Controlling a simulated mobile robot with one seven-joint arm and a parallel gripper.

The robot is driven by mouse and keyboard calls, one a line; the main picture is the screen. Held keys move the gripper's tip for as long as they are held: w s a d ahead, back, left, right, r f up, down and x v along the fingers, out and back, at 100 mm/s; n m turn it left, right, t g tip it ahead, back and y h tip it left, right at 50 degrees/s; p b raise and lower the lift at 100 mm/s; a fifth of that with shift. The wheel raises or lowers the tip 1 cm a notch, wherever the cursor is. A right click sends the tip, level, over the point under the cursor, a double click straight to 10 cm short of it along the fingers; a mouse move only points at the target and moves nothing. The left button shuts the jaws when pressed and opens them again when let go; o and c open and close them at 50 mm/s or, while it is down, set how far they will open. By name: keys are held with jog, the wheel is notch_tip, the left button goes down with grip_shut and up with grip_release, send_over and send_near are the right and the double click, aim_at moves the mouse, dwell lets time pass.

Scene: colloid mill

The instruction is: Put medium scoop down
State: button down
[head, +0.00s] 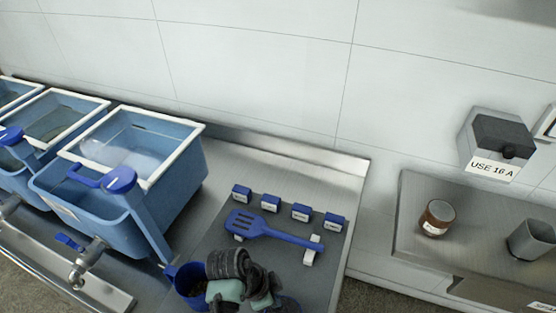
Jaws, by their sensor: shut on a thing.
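My gripper (232,286), dark grey with pale teal parts, is low in the head view over the front of the dark grey mat (330,262). It is shut on a blue scoop, which I take as the medium scoop. A blue cup-shaped scoop (186,284) shows at the gripper's left side. I cannot tell which of the two is in the jaws. The fingertips and their contact are hidden, and so is whether the held scoop touches the mat.
A blue slotted spatula (268,231) lies across white rests on the mat. Several small blue labelled blocks (270,202) stand behind it. Blue tanks (172,195) with taps stand at left. A brown jar (437,217) and grey cup (531,239) stand on a right-hand shelf.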

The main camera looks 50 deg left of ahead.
jog(key=shift+f, duration=0.15)
jog(key=shift+f, duration=0.1)
jog(key=c, duration=1)
grip_release()
jog(key=shift+o, duration=0.2)
jog(key=v, duration=1.2)
jog(key=shift+w, duration=0.1)
